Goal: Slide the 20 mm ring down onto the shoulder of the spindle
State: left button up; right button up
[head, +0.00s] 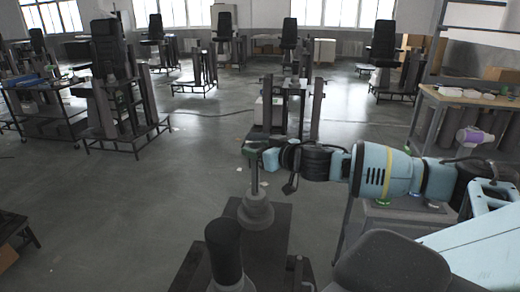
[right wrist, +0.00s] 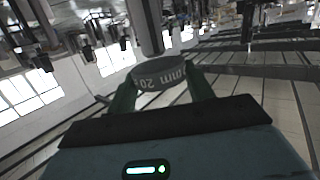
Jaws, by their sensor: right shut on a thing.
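The spindle (head: 254,178) is a thin upright grey rod rising from a wider stepped shoulder (head: 256,212) on a dark stand. My right gripper (head: 262,156) reaches in from the right, its green fingers at the spindle's upper end. It is shut on the grey 20 mm ring (right wrist: 160,73), whose upside-down lettering shows between the fingers (right wrist: 162,92) in the right wrist view. The spindle rod (right wrist: 146,27) runs from the ring to the top of that view. The ring is at the rod's upper end; I cannot tell whether it is around it. My left gripper is not in view.
A black-topped post (head: 224,250) stands in front of the spindle, left of it. A dark seat (head: 392,262) is at the lower right. A workbench (head: 470,97) stands at the right.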

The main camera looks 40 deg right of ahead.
jog(key=shift+f, duration=0.1)
jog(key=b, duration=0.2)
send_over(258, 190)
jog(key=shift+f, duration=2.3)
jog(key=shift+s+d+f+b, duration=0.1)
jog(key=shift+s+f+b, duration=0.05)
jog(key=shift+f+b, duration=0.9)
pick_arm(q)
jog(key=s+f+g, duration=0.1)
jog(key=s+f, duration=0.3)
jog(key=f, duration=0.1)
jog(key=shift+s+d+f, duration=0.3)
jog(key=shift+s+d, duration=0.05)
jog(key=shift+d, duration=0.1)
pick_arm(e)
jog(key=shift+f, duration=3.4)
jog(key=shift+f, duration=0.1)
jog(key=o, duration=1.1)
